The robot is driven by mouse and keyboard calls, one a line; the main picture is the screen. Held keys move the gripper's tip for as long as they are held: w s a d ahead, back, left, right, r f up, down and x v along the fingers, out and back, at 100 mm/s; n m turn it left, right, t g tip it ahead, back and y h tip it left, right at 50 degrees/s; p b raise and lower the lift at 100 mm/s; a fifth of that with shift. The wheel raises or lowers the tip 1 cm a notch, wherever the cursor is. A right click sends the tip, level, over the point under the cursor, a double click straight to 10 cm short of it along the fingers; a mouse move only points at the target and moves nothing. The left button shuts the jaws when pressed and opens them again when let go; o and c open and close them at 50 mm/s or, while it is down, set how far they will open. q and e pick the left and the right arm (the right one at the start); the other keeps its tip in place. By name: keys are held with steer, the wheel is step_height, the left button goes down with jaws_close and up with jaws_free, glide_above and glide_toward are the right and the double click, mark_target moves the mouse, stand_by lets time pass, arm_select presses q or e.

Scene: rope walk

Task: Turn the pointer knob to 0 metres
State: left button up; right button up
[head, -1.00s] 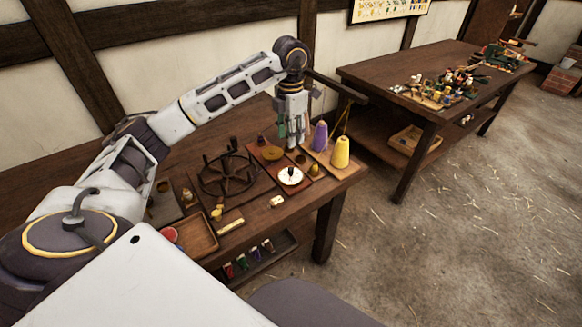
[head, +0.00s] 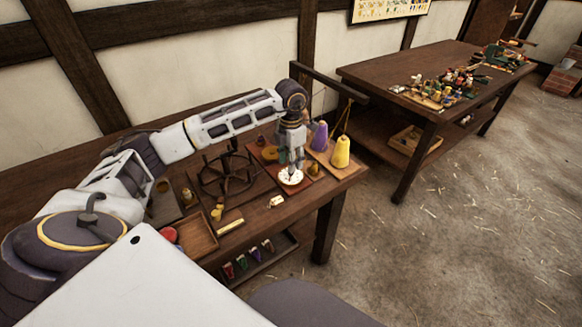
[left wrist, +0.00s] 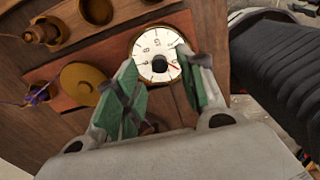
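The white dial (head: 291,177) lies on the red-brown board near the front of the bench. In the left wrist view the dial (left wrist: 157,52) shows numbers around its rim and a dark pointer knob (left wrist: 160,64) at its middle, with a small red mark to the right of the knob. My left gripper (head: 291,168) points down just above the dial. In the left wrist view its green-padded fingers (left wrist: 160,80) are apart, with the knob showing beyond and between the tips. I cannot tell whether they touch it. My right gripper is not in view.
A purple cone (head: 320,136) and a yellow cone (head: 340,152) stand close to the right of the gripper. A dark spoked wheel (head: 228,177) lies to the left. A small pale block (head: 276,201) lies in front. A second table (head: 440,75) stands behind.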

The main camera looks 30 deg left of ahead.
arm_select(q)
steer(key=shift+f, duration=1.5)
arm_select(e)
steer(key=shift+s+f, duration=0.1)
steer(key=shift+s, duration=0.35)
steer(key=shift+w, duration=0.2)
arm_select(q)
jaws_close()
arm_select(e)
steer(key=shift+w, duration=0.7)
